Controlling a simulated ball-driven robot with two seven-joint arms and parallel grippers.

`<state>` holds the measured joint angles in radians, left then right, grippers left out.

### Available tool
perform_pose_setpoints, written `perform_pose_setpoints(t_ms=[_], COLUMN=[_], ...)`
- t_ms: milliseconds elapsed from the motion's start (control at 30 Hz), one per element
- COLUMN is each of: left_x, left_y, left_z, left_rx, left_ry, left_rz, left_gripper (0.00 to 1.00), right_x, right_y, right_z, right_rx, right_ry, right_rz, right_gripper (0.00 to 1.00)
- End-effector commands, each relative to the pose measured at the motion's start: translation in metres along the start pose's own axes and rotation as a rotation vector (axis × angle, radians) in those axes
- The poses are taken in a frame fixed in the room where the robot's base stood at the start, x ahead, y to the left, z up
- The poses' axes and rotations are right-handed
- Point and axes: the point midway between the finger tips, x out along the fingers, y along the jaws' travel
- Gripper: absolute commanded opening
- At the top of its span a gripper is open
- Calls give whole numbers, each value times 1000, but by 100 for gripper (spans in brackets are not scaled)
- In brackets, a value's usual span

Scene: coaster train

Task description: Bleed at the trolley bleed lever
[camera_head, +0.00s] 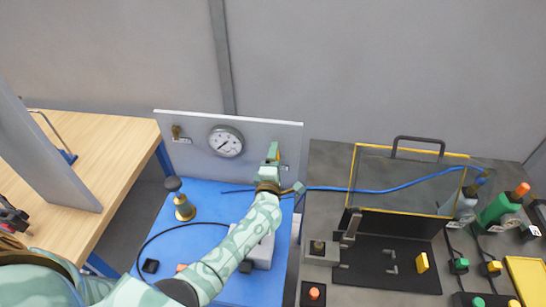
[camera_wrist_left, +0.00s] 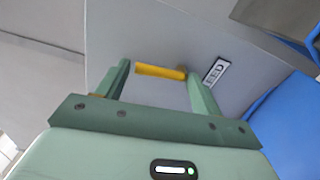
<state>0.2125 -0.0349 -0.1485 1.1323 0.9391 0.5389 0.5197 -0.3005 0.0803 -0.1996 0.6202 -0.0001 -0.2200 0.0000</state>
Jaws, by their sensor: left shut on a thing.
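The upright grey panel (camera_head: 200,160) stands at the back of the blue trolley and carries a round dial gauge (camera_head: 226,141). My left gripper (camera_head: 272,153) is at the panel's right part, its jaws against the panel face. In the left wrist view, the yellow bleed lever (camera_wrist_left: 160,71) lies crosswise between the fingers of my left gripper (camera_wrist_left: 158,80), which is shut on it. A label (camera_wrist_left: 216,71), apparently reading BLEED, is beside the lever's right end. In the head view the gripper hides the lever. My right gripper is not in view.
The blue trolley top (camera_head: 210,257) holds a brass fitting with a dark knob (camera_head: 184,203) and a black cable. A blue hose (camera_head: 350,190) runs right to a dark bench with a yellow-edged clear guard (camera_head: 350,165) and bottles. A wooden table (camera_head: 110,150) is at left.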

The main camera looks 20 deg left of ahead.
Motion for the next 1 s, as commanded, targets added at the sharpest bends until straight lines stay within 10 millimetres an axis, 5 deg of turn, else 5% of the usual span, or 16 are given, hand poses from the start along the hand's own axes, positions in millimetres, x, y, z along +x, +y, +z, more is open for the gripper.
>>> perform_pose_setpoints(t_ms=[833, 867, 900, 1000], left_x=[0, 0, 0, 0], left_y=[-1, -1, -1, -1], left_z=[5, 5, 5, 5], left_rx=[137, 137, 137, 136], left_ry=[-2, -2, -2, -1], left_rz=[-1, -1, -1, -1], left_gripper=[44, 72, 83, 88], right_x=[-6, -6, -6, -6], right_y=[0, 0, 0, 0], right_z=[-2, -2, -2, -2], right_rx=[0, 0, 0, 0], right_ry=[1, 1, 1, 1], right_rz=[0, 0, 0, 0], right_gripper=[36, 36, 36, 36])
